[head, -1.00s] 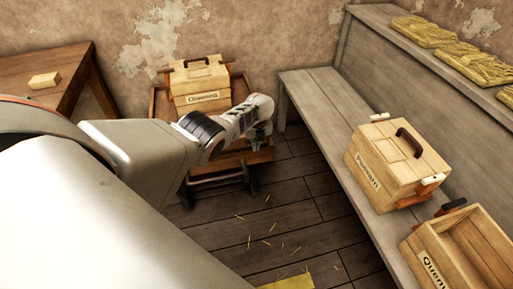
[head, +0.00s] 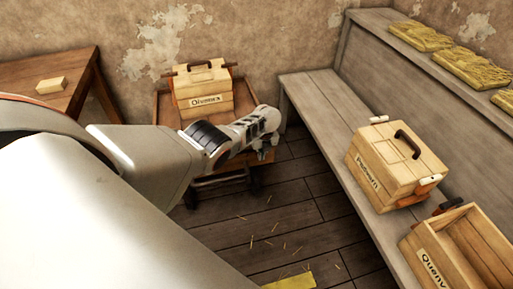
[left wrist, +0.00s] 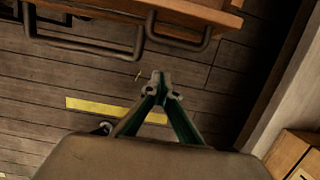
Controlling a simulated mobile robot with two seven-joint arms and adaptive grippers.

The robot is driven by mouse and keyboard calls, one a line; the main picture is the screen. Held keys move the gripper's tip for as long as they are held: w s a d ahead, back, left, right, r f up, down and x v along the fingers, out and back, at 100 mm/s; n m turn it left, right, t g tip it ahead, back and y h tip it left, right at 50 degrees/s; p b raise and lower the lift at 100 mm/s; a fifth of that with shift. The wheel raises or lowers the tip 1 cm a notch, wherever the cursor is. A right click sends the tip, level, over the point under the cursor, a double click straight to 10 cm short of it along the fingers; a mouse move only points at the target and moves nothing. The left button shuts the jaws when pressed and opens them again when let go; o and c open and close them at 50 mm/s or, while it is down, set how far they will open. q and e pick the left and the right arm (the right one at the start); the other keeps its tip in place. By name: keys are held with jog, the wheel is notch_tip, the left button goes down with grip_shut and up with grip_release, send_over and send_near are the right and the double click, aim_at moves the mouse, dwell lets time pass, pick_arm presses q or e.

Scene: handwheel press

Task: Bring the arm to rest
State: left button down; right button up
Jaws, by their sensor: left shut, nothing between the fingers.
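My left gripper (head: 265,148) hangs in the air in the middle of the head view, at the end of my arm from the left. It appears in front of the right edge of a small wooden cart. In the left wrist view its fingers (left wrist: 160,80) meet at the tips with nothing between them, above the plank floor. It holds no object and looks clear of the cart and the bench. My right gripper is in neither view.
A lidded crate (head: 203,92) stands on the cart (head: 163,108). The bench (head: 318,100) at right bears a lidded crate (head: 388,172) and an open crate (head: 435,255). A table (head: 30,68) holds a small block (head: 50,84). A yellow strip (left wrist: 110,110) marks the floor.

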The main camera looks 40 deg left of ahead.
pick_arm(q)
jog(key=shift+w+a+r+p, duration=0.6)
jog(key=shift+r+p, duration=1.5)
jog(key=shift+r, duration=2.65)
jog(key=s+d+f+n+t+h, duration=0.1)
jog(key=s+d+f+n+t, duration=0.4)
jog(key=s+d+f+n, duration=0.7)
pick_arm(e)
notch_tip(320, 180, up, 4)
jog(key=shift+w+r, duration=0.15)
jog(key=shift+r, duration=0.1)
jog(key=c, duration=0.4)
pick_arm(q)
jog(key=s+d+r+n+t+h, duration=0.1)
jog(key=s+d+r+n, duration=0.2)
jog(key=s, duration=0.4)
jog(key=s+d+r+n+t+h, duration=0.1)
jog(key=s+d+r+n, duration=0.2)
jog(key=s+r, duration=0.2)
jog(key=s+d+r+n+t+h, duration=0.1)
jog(key=s+d+r+n+t, duration=0.1)
jog(key=s, duration=0.7)
notch_tip(320, 180, up, 2)
jog(key=shift+s+d+n+h, duration=0.2)
jog(key=shift+d+n+h, duration=0.1)
jog(key=shift+d+n, duration=0.6)
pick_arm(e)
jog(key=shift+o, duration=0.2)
